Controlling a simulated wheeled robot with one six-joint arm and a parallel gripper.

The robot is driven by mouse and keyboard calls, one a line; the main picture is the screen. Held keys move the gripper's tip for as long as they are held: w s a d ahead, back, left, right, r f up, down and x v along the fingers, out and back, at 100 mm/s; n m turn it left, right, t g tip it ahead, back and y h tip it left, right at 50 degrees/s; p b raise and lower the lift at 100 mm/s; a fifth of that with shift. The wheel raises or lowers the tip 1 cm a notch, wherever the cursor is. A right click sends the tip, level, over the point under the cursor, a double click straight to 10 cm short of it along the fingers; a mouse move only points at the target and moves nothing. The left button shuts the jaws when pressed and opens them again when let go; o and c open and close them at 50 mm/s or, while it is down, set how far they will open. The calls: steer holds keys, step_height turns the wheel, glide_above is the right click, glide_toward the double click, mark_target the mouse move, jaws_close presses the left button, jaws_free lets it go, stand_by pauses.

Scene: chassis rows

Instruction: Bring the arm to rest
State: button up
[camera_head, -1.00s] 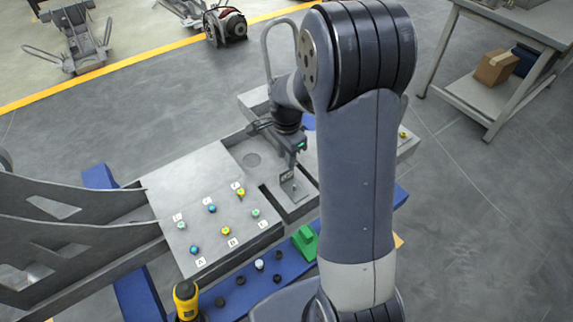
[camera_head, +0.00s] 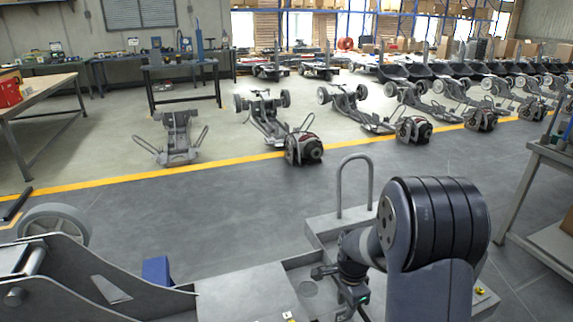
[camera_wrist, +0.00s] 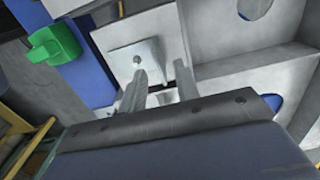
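My arm rises at the lower right of the head view, and its wrist end with my gripper (camera_head: 350,303) hangs low over the grey workbench fixture (camera_head: 245,295). In the wrist view my gripper (camera_wrist: 160,72) points at a light metal bracket (camera_wrist: 132,58) with a small hole. Its two fingers stand apart with a gap between them, and I see nothing clamped there. Whether a finger touches the bracket cannot be told. The fingertips are hard to make out in the head view.
A green block (camera_wrist: 55,42) lies left of the bracket in the wrist view. A metal chassis (camera_head: 95,285) stands at the lower left. A grey handle loop (camera_head: 355,180) rises behind my arm. A cart (camera_head: 550,195) stands at right. Open floor lies beyond the bench.

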mark_target(344, 311)
step_height(344, 311, down, 5)
steer(key=shift+r, duration=0.1)
steer(key=shift+r+p, duration=0.4)
steer(key=shift+r, duration=0.1)
steer(key=shift+r, duration=0.1)
